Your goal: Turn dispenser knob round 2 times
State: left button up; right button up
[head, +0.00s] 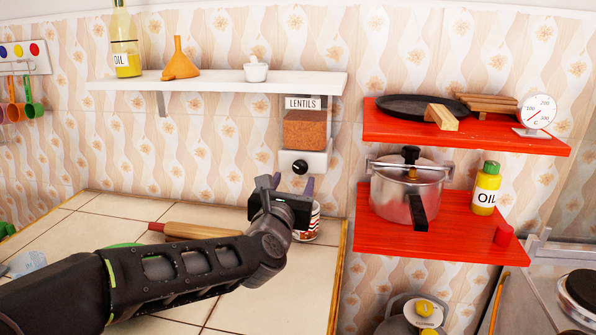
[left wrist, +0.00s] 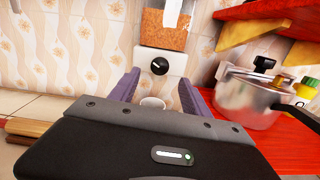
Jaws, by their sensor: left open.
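The dispenser (head: 305,128) is a clear box labelled LENTILS with brown filling, mounted on the wall under the white shelf. Its black round knob (head: 300,167) with a white mark sits on the white base below. The knob also shows in the left wrist view (left wrist: 159,66), with the mark slanting. My left gripper (head: 293,184) is open and empty, just below and in front of the knob and apart from it. In the left wrist view its two purple fingers (left wrist: 156,91) stand either side below the knob. My right gripper is not in view.
Red shelves at right hold a pressure cooker (head: 407,190) and an oil bottle (head: 486,190). The white shelf (head: 215,82) overhangs the dispenser.

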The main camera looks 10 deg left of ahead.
aim_at(299, 169)
pick_arm(q)
jog(key=w+p, duration=0.1)
jog(key=w, duration=0.5)
jog(key=shift+w, duration=0.25)
grip_shut()
dwell(0.3)
